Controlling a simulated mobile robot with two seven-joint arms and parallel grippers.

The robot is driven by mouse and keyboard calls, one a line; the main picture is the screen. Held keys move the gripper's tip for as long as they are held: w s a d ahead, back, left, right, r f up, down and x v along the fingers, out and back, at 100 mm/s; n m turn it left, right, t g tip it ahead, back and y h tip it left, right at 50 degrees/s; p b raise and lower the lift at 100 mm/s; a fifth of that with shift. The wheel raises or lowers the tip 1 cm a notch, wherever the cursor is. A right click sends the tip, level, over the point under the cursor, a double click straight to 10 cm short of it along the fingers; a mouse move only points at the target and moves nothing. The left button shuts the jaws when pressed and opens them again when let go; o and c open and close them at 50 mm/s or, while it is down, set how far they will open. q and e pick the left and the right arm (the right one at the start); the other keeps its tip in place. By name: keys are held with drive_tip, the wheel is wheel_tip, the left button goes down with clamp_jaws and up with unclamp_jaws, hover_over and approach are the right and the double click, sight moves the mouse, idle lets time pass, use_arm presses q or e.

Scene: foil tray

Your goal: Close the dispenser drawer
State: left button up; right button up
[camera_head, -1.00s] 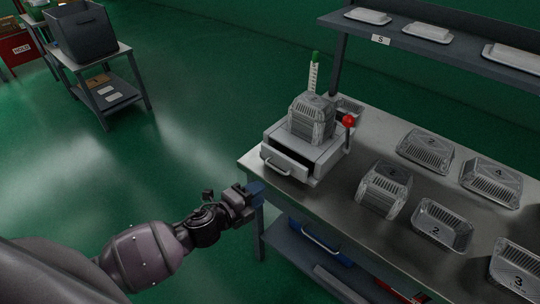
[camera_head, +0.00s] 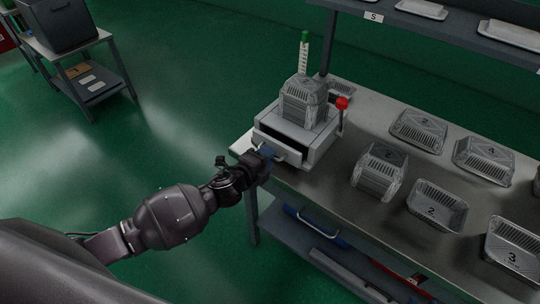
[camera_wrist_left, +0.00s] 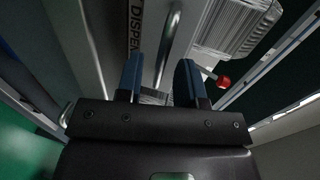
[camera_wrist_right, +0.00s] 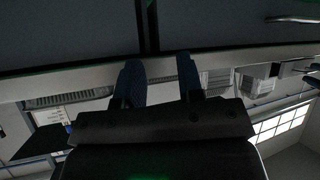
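The grey dispenser (camera_head: 318,150) stands on the near left corner of the metal bench. Its drawer (camera_head: 262,139) is partly open, with a dark gap behind its front. My left gripper (camera_head: 266,154) is at the drawer front and covers part of the handle. In the left wrist view the left fingers (camera_wrist_left: 160,80) are apart, and the metal handle bar (camera_wrist_left: 169,45) shows between and beyond them. I cannot tell whether they touch it. My right gripper (camera_wrist_right: 160,80) shows only in its own wrist view, with its fingers apart and nothing seen between them.
A stack of foil trays (camera_head: 303,103) sits on the dispenser, beside a red-knobbed lever (camera_head: 341,104). Several numbered foil trays (camera_head: 437,212) stand to the right on the bench. A shelf (camera_head: 460,37) is above the back, and a lower shelf (camera_head: 300,232) is below.

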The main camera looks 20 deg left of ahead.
use_arm(q)
drive_tip(key=shift+x, duration=0.9)
clamp_jaws()
